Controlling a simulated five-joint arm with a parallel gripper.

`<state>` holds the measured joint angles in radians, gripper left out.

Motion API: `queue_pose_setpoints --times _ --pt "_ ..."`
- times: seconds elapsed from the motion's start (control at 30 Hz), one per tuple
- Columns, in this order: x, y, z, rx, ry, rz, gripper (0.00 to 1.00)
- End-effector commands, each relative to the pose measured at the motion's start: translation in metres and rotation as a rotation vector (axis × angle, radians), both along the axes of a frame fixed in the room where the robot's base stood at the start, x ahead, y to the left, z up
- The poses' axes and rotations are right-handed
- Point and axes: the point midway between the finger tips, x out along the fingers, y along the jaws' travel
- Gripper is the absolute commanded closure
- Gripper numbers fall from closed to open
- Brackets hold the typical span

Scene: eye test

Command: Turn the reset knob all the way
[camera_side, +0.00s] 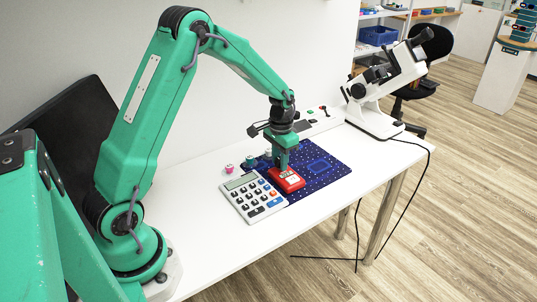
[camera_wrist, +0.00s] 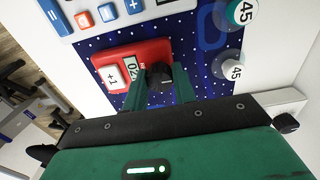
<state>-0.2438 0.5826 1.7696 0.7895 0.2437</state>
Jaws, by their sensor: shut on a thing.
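A red tally counter (camera_side: 287,180) lies on the blue dotted mat (camera_side: 335,165). In the wrist view the counter (camera_wrist: 96,54) has a white +1 button (camera_wrist: 112,77) and a small display (camera_wrist: 131,66), partly hidden by a finger. The black reset knob (camera_wrist: 164,76) is at the counter's right end. My gripper (camera_wrist: 162,84) is shut on this knob, one green finger on each side of it. In the side view my gripper (camera_side: 283,167) points down onto the counter and hides the knob.
A white instrument (camera_side: 378,110) stands at the table's far right.

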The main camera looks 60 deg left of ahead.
Motion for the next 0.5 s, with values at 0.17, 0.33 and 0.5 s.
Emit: queue_pose_setpoints --times 0.17,0.33,0.5 --pt "0.0001 0.0 -0.0003 0.0 0.0 -0.012 0.91" --pt "0.0001 -0.0001 -0.0004 0.0 0.0 -0.09 0.92" --pt "0.0002 -0.0001 -0.0005 0.0 0.0 -0.221 0.92"
